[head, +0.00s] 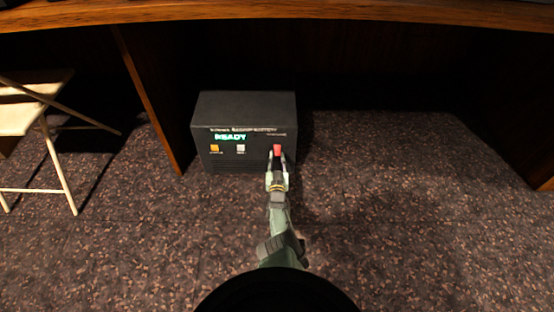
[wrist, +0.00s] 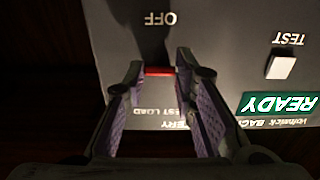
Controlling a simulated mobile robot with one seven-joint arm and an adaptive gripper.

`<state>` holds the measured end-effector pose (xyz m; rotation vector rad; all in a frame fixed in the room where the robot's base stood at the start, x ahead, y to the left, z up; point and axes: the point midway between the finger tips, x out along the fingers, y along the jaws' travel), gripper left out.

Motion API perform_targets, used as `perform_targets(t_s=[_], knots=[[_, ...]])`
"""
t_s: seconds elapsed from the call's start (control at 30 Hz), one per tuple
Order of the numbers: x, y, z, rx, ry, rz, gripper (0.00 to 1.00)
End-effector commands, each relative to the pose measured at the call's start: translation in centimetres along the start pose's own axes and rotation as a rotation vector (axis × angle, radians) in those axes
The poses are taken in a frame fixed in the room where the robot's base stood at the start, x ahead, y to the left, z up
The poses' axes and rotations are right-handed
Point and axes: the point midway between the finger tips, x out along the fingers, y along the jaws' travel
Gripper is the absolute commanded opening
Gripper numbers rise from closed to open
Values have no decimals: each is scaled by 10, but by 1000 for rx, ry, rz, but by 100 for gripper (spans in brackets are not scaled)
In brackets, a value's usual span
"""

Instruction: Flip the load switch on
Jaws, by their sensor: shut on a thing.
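The load switch (head: 278,149) is a small red rocker at the right of the dark box's front face. In the wrist view the red switch (wrist: 159,71) is a thin strip between my fingertips, with the "OFF" label on one side and "TEST LOAD" on the other; that picture is upside down. My gripper (head: 277,158) reaches the box from the front, its fingers one on each side of the switch and shut on it. The fingers hide part of the switch, and I cannot tell its position.
The backup battery box (head: 245,108) stands on the carpet under the desk (head: 280,12). Its green display (head: 230,137) reads READY. An orange button (head: 214,148) and a white TEST button (head: 241,148) sit left of the switch. A folding chair (head: 55,160) stands at left; the carpet at right is clear.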

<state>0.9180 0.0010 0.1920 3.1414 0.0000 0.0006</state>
Motion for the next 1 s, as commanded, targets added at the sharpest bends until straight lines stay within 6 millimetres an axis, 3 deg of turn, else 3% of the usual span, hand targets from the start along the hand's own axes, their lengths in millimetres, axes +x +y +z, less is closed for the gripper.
perform_targets(t_s=[0.53, 1.0], knots=[[-2, 0, -7, 3, -69, 2, 0], [-3, -1, -35, 2, -351, 0, 0]])
